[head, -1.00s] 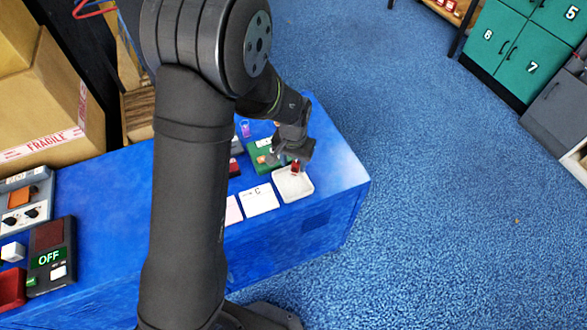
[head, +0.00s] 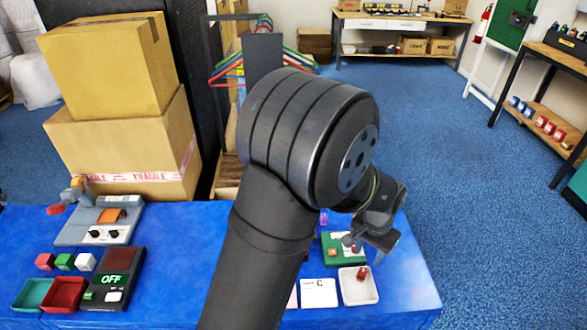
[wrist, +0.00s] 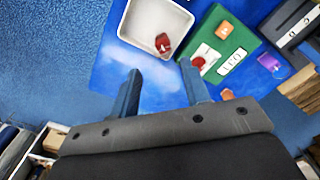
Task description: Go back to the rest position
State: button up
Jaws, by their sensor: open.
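My gripper (head: 366,243) is open and empty, raised above the far right part of the blue table, behind the white tray in the head view. In the wrist view its two fingers (wrist: 161,72) are spread apart with nothing between them. The white tray (head: 345,296) holds a small red piece (head: 362,273). The tray also shows in the wrist view (wrist: 140,25), beyond the fingertips, with the red piece (wrist: 163,43) in it. My upper arm hides the middle of the table in the head view.
A green board (head: 329,252) with small pieces lies behind the tray. A white card marked C (head: 319,292) lies to its left. At the left are the OFF panel (head: 113,279), red bin (head: 63,294), teal bin (head: 35,294) and grey control box (head: 100,232). Stacked cartons (head: 120,150) stand behind.

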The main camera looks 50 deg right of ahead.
aim_at(362, 274)
notch_tip(362, 274, down, 11)
jog(key=shift+f, duration=0.2)
jog(key=shift+r, duration=0.85)
jog(key=shift+f, duration=0.15)
